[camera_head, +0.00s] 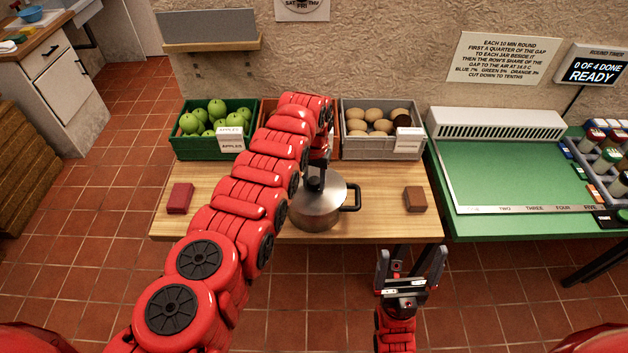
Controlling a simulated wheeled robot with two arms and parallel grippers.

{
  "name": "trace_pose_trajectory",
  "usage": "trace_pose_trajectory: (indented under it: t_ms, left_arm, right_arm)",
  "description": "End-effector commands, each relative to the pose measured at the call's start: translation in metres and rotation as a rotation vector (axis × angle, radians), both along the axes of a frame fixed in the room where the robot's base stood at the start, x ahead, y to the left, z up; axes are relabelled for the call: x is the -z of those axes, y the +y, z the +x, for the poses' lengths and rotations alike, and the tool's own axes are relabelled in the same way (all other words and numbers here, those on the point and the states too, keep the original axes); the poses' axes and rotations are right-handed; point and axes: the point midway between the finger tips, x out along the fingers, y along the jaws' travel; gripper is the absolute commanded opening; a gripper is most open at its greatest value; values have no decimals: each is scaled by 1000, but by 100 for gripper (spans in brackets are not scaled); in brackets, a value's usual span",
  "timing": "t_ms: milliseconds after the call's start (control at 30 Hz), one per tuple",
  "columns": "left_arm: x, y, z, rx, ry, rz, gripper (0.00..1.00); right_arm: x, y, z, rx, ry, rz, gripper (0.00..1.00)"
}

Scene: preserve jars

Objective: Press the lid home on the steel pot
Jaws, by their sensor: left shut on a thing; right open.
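The steel pot (312,219) stands on the wooden table, with a black handle on its right side. Its steel lid (332,188) with a dark knob is over the pot's mouth. From this angle I cannot tell whether the lid sits fully down or level. My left gripper (317,174) reaches down from above and is shut on the lid's knob; my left arm hides the pot's left side and part of the gripper. My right gripper (411,262) is open and empty in front of the table's front edge, to the right of the pot.
On the wooden table (385,225) lie a red block (180,198) and a brown block (415,199). Behind are a green crate of apples (190,150), a grey crate of round brownish produce (365,149) and a mostly hidden crate. A green table (500,185) with jars stands right.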

Motion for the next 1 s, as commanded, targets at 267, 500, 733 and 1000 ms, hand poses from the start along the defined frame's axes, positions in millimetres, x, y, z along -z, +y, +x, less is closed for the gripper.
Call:
trace_pose_trajectory:
  t_ms: [267,500,733,1000]
  left_arm:
    - [3,0,0,0,0,0,67]
    - [3,0,0,0,0,0,80]
    - [-5,1,1,0,-1,0,80]
    - [-43,0,2,-1,-5,-2,80]
  right_arm:
    - [3,0,0,0,0,0,100]
    - [3,0,0,0,0,0,100]
    - [-2,0,0,0,0,0,100]
    - [-2,0,0,0,0,0,100]
